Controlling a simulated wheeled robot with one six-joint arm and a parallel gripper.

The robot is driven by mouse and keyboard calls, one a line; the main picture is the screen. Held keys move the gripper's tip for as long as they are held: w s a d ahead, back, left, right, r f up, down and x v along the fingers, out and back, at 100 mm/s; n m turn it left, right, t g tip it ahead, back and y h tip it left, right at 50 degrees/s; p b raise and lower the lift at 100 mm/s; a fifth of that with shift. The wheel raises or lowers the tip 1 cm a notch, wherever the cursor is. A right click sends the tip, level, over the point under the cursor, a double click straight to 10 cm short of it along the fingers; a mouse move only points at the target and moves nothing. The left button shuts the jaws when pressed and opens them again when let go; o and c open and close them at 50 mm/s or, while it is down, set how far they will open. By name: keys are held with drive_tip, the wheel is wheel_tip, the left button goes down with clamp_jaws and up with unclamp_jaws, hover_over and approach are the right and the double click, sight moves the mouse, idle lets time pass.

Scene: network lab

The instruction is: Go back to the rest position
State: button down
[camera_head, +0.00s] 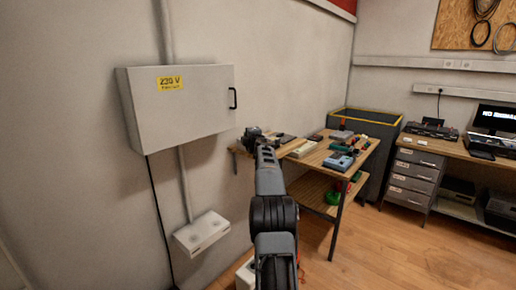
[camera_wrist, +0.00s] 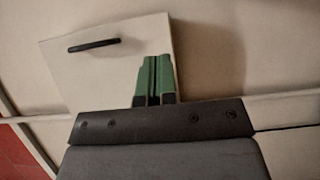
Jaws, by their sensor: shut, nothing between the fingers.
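My gripper (camera_wrist: 155,80) shows in the wrist view with its two green fingers together and nothing between them. In the head view my arm reaches forward from the bottom middle, and its end (camera_head: 252,134) is just right of the grey wall cabinet. The grey 230 V cabinet (camera_head: 180,112) hangs on the left wall with its door shut and a black handle on the right side. In the wrist view the cabinet (camera_wrist: 135,60) and its handle (camera_wrist: 94,45) lie behind the fingers. I cannot tell how far the fingers are from the cabinet.
A white socket box (camera_head: 202,233) is low on the left wall. A wooden workbench (camera_head: 352,162) with tools and devices stands beyond my arm. A dark bin (camera_head: 376,128) stands behind it. A desk with grey drawers (camera_head: 412,178) is at the right. The wooden floor (camera_head: 400,255) at front right is clear.

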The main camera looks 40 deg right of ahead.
drive_tip(key=shift+s+d+r+b, duration=0.15)
drive_tip(key=shift+s+b, duration=0.2)
drive_tip(key=shift+s, duration=1)
drive_tip(key=shift+s+d+f+b, duration=0.1)
drive_tip(key=shift+s+b, duration=0.2)
drive_tip(key=shift+s, duration=1)
